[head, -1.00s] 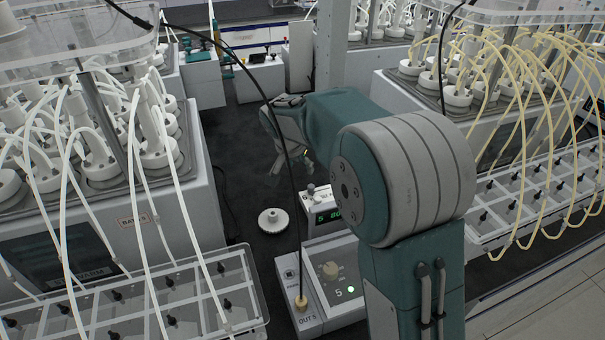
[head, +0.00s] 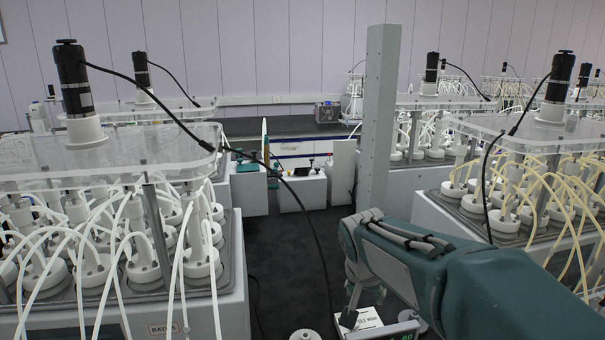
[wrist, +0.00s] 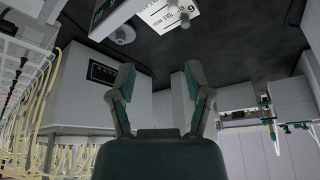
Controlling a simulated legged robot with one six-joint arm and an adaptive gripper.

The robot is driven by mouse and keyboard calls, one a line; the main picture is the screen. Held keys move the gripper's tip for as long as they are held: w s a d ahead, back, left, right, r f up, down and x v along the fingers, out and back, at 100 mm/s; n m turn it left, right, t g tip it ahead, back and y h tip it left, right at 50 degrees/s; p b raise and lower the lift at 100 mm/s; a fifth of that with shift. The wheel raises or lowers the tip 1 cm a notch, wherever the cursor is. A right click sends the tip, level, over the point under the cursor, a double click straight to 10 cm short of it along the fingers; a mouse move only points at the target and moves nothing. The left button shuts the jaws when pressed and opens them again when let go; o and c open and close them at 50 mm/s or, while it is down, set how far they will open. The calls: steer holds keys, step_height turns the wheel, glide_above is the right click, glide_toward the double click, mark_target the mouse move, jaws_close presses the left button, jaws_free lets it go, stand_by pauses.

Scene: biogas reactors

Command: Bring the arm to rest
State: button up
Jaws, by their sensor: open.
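My arm, grey-green, enters the head view from the lower right and reaches toward the middle. My gripper (head: 352,298) points down in front of a small box with a display and a white label. In the wrist view my gripper (wrist: 159,85) shows two green fingers spread well apart with nothing between them. The white label (wrist: 170,12) and the control box (wrist: 112,14) show at the top of the wrist view, beyond the fingertips. The gripper appears apart from the box, though the exact gap cannot be told.
A reactor bath (head: 205,306) with white tubes stands at left; another with yellow tubes (head: 525,192) stands at right. A grey post (head: 379,115) rises behind my arm. A black cable (head: 290,185) hangs across the aisle. A white round part (head: 304,335) sits low.

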steer(key=s+d+n+t+y, duration=0.1)
steer(key=s+d+n, duration=0.2)
steer(key=s, duration=1.9)
steer(key=shift+s+r+n+t+y, duration=0.3)
steer(key=shift+s+n, duration=0.1)
steer(key=shift+n, duration=0.4)
stand_by(0.9)
